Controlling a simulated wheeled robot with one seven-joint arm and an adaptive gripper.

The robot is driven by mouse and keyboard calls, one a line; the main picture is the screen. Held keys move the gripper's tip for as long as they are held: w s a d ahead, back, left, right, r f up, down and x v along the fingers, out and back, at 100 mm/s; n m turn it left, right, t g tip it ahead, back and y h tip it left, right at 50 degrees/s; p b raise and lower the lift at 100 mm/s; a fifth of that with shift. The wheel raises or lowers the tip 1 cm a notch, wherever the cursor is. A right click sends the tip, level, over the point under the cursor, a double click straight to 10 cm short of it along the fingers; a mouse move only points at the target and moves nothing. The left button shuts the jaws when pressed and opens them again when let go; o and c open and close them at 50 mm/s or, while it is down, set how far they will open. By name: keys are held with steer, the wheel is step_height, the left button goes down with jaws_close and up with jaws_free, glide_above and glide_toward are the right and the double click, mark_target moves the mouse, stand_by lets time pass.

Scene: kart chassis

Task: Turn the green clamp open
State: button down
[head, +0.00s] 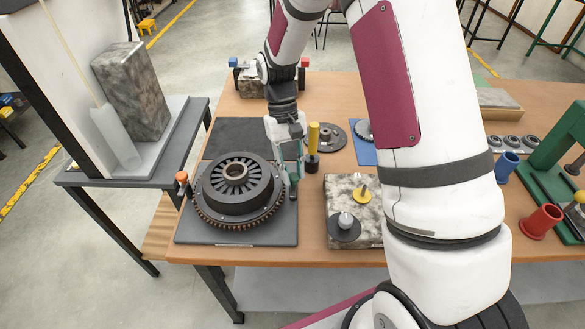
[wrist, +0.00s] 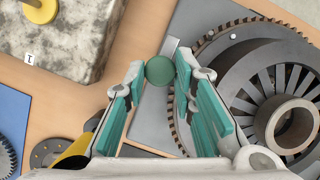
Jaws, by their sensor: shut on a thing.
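The green clamp shows in the wrist view as a round green knob (wrist: 160,71) at the edge of the grey plate (wrist: 150,122), beside the toothed rim of the dark flywheel (wrist: 240,75). My gripper (wrist: 159,68) has its teal-padded fingertips on either side of the knob and is shut on it. In the head view my gripper (head: 292,178) points down at the right edge of the plate, next to the flywheel (head: 236,190). There the fingers largely hide the green clamp. How far the clamp is turned cannot be told.
An orange-topped clamp (head: 182,178) stands at the plate's left side. A yellow-handled tool (head: 312,142) stands close behind and right of my gripper. A stone block (head: 350,190) with a yellow knob lies to the right. Bare wood separates block and plate.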

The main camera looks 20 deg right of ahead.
stand_by(0.5)
steer(key=c, duration=1.3)
jaws_free()
steer(key=shift+c, duration=0.2)
steer(key=v, duration=1.2)
